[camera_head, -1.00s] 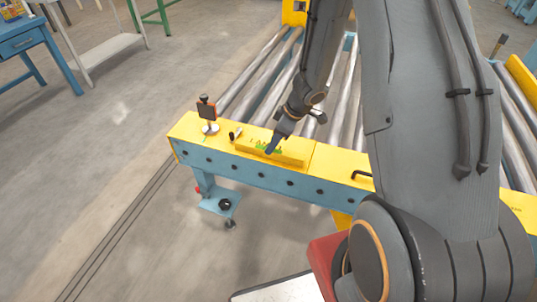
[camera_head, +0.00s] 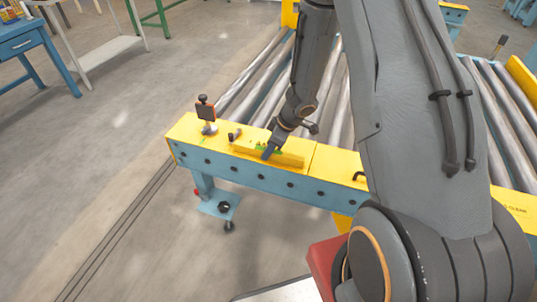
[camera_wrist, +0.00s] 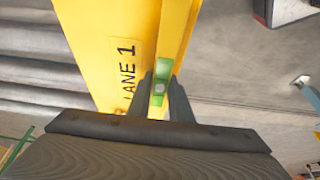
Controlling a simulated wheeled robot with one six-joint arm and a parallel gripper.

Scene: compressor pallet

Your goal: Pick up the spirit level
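The spirit level (camera_head: 292,158) is a yellow bar with green vials. It lies along the yellow top of the conveyor's end beam in the head view. In the wrist view the spirit level (camera_wrist: 180,30) runs beside the wide yellow surface marked "LANE 1", with a green vial near the fingertips. My gripper (camera_head: 267,153) points down at the middle of the level. In the wrist view the fingers of my gripper (camera_wrist: 161,88) stand on either side of the bar. Whether they press on it cannot be told. The level still appears to rest on the beam.
The yellow end beam (camera_head: 330,160) also carries a small upright device with an orange-edged dark face (camera_head: 206,108), a small dark cylindrical item (camera_head: 235,134) just left of the level, and a black handle (camera_head: 359,176) to the right. Metal rollers (camera_head: 262,75) lie behind.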

